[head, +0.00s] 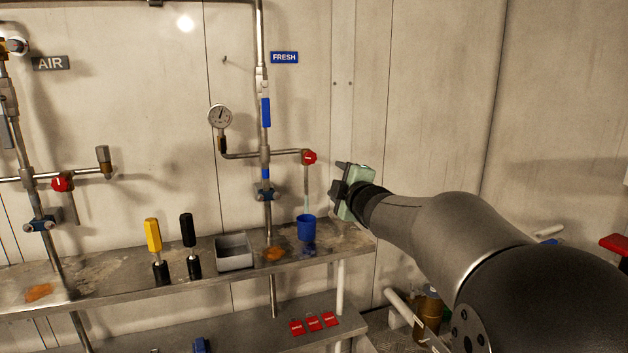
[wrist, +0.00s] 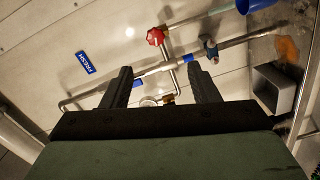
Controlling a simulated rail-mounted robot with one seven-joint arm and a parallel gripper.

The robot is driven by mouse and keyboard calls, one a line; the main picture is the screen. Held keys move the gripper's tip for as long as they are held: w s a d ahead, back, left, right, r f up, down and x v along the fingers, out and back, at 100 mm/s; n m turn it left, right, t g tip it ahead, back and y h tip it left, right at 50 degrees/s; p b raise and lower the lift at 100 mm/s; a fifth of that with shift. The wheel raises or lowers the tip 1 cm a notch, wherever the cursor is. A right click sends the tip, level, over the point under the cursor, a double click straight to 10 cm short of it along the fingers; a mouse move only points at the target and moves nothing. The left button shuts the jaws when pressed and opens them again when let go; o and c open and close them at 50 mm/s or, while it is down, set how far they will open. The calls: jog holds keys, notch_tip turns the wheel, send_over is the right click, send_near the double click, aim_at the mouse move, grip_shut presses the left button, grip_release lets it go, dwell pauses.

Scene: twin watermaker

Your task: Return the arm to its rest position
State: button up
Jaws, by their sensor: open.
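My gripper (head: 338,177) is at the end of my arm, which reaches in from the right in the head view. It is in the air, right of the red valve handle (head: 309,157) on the fresh-water pipe. In the wrist view my gripper (wrist: 161,75) has its two dark fingers apart with nothing held between them. The red handle (wrist: 155,37) shows beyond them. A blue cup (head: 306,230) stands on the shelf below the tap, with a thin pale stream above it. Part of the cup (wrist: 257,4) shows at the wrist view's top edge.
The steel shelf (head: 110,292) holds a grey bin (head: 234,252) and yellow (head: 153,235) and black (head: 188,230) handled tools. A gauge (head: 220,116) and pipes are on the wall. Red tags (head: 314,322) lie on the lower shelf. The wall area above my arm is clear.

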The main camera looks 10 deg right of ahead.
jog(key=s+a+f+m+g+p, duration=0.1)
jog(key=s+f+m+g+p, duration=0.2)
jog(key=s, duration=1)
jog(key=s+a+f+m+g+h+p, duration=0.1)
jog(key=s+f+m+g+p, duration=0.3)
jog(key=s, duration=1)
jog(key=s+a+f+m+g+h+p, duration=0.1)
jog(key=s+a+f+m+g+p, duration=0.1)
jog(key=s+m+g+p, duration=0.7)
jog(key=s+f+g, duration=0.1)
jog(key=s, duration=0.3)
jog(key=shift+s+a+f+p, duration=0.2)
jog(key=shift+s+a+p, duration=0.05)
jog(key=shift+a+p, duration=0.15)
jog(key=f+b, duration=0.3)
jog(key=d+f+b, duration=0.1)
jog(key=f, duration=0.1)
jog(key=shift+b, duration=0.35)
